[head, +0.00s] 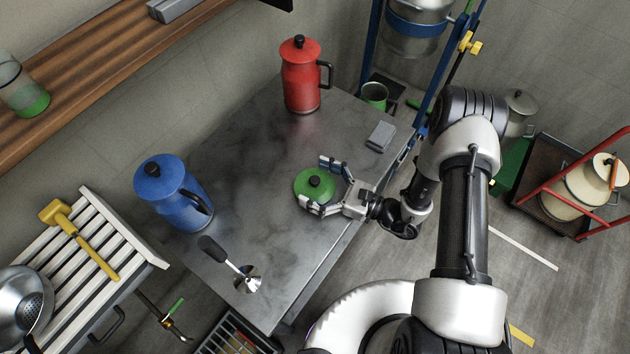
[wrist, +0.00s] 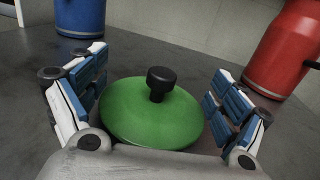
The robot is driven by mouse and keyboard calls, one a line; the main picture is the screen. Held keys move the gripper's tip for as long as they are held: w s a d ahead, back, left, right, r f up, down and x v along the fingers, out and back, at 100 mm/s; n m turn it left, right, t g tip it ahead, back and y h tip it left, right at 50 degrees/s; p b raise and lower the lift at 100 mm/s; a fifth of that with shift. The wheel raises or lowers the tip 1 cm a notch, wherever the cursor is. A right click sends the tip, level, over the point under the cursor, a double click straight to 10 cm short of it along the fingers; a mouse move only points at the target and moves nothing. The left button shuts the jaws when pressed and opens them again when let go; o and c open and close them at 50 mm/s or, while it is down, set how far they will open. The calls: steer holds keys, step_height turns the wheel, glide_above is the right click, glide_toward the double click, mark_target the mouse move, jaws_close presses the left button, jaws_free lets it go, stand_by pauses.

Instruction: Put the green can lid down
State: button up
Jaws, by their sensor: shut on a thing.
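The green can lid (head: 314,185) is a round green disc with a black knob on top. In the wrist view the lid (wrist: 150,112) lies between the two blue-padded fingers of my gripper (wrist: 158,105), knob up and nearly level. My gripper (head: 328,185) is shut on the lid at the right front part of the grey metal table (head: 265,170). I cannot tell whether the lid touches the table top or is just above it.
A red can (head: 301,76) stands at the back of the table and a blue can (head: 173,192) at the left. A ladle-like tool (head: 232,266) lies front left; a grey block (head: 380,135) lies at the right. The table middle is clear.

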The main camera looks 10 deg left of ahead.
steer(key=o, duration=0.8)
steer(key=shift+s+f, duration=0.1)
steer(key=shift+f, duration=0.3)
